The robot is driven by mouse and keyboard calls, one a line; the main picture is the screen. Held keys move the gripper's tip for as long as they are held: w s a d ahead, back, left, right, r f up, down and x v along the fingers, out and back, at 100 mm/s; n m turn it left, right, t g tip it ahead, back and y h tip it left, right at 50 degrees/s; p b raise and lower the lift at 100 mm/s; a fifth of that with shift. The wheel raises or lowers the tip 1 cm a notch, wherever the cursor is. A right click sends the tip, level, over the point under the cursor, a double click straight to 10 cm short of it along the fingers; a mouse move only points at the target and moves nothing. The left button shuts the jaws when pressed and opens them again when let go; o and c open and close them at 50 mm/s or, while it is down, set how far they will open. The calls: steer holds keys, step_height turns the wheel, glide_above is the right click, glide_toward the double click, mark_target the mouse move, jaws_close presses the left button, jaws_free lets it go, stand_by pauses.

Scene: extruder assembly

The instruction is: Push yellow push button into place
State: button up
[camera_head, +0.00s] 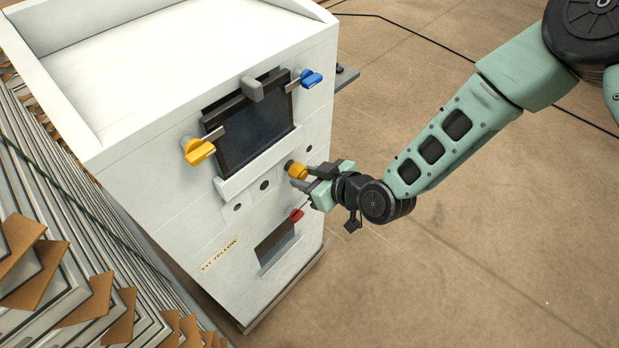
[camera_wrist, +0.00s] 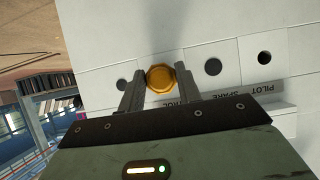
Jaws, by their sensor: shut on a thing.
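The yellow push button (camera_head: 297,170) is at the front panel of the white machine (camera_head: 130,180), below its dark window. In the wrist view the yellow button (camera_wrist: 161,79) sits between the two fingers of my gripper (camera_wrist: 160,92), at the panel face. My gripper also shows in the head view (camera_head: 312,174), reaching in from the right and shut on the button. Round dark holes (camera_wrist: 213,67) lie in the same panel row. How deep the button sits in its hole cannot be seen.
A yellow lever (camera_head: 199,151) and a blue lever (camera_head: 311,78) stick out beside the window (camera_head: 255,130). A red part (camera_head: 297,215) juts out below my gripper. A label reads "FIT YELLOW" (camera_head: 220,254). Stacked panels (camera_head: 70,290) stand at left; the floor at right is open.

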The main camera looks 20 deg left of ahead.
steer(key=shift+w+a, duration=0.25)
steer(key=shift+a, duration=0.3)
steer(key=o, duration=1)
steer(key=shift+o, duration=0.2)
steer(key=b+v, duration=0.2)
steer(key=v, duration=1.5)
steer(key=shift+d+b, duration=0.15)
steer(key=shift+b, duration=0.25)
steer(key=s+d+r+m+g+h, duration=0.2)
steer(key=s+d+r+h, duration=0.3)
steer(key=d, duration=0.3)
steer(key=s+d+r+m+g+h, duration=0.2)
steer(key=s+d+r+m+h, duration=0.1)
steer(key=s+d+r+h, duration=0.2)
steer(key=s+d, duration=0.2)
steer(key=d, duration=0.1)
steer(key=shift+d+r+m+g+h, duration=0.3)
steer(key=shift+d+r+m+g, duration=0.05)
steer(key=shift+m+g, duration=0.05)
